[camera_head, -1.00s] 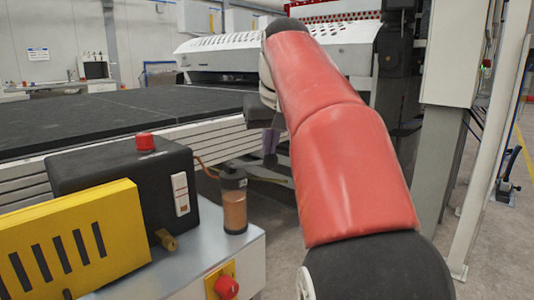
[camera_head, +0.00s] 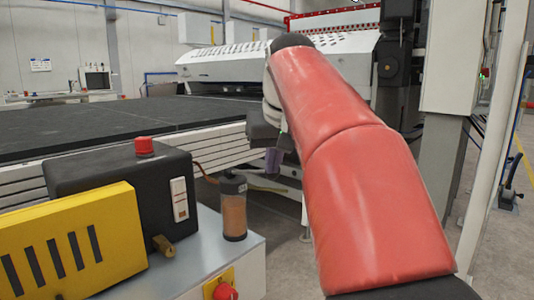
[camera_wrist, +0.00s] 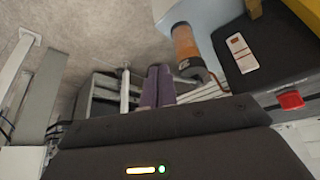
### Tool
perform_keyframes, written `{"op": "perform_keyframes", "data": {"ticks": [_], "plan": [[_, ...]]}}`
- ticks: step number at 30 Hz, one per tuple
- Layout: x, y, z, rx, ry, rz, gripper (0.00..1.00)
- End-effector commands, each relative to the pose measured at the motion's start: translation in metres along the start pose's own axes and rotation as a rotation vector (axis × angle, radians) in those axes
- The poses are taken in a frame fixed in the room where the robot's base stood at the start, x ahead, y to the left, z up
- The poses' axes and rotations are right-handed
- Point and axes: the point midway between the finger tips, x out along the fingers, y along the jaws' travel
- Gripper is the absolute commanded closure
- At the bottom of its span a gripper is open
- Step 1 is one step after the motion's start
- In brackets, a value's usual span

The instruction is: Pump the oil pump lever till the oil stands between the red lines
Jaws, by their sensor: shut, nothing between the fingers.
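A clear cylinder with amber oil and a dark cap (camera_head: 234,208) stands on the grey cabinet, right of a black box (camera_head: 120,185). It also shows in the wrist view (camera_wrist: 187,45). I cannot make out red lines on it. A thin yellowish bar or hose (camera_head: 268,189) runs right from behind its cap; I cannot tell whether this is the pump lever. My gripper's purple fingers (camera_head: 273,160) are together and empty, above and right of the cylinder, partly hidden by my red arm. In the wrist view the fingers (camera_wrist: 158,85) are apart from the cylinder.
A yellow slotted cover (camera_head: 75,242) stands in front, with a red knob (camera_head: 225,291) on the cabinet front. A long dark conveyor bed (camera_head: 120,120) lies behind. Grey posts stand at right.

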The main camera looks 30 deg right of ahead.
Motion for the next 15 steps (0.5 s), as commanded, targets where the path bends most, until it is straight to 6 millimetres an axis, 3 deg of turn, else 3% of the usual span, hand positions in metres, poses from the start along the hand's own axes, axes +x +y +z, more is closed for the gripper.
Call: {"op": "perform_keyframes", "data": {"ticks": [10,15], "plan": [[-0.004,0.000,0.002,0.000,0.000,0.001,1.00],[-0.027,0.000,0.000,0.000,0.002,0.001,1.00]]}}
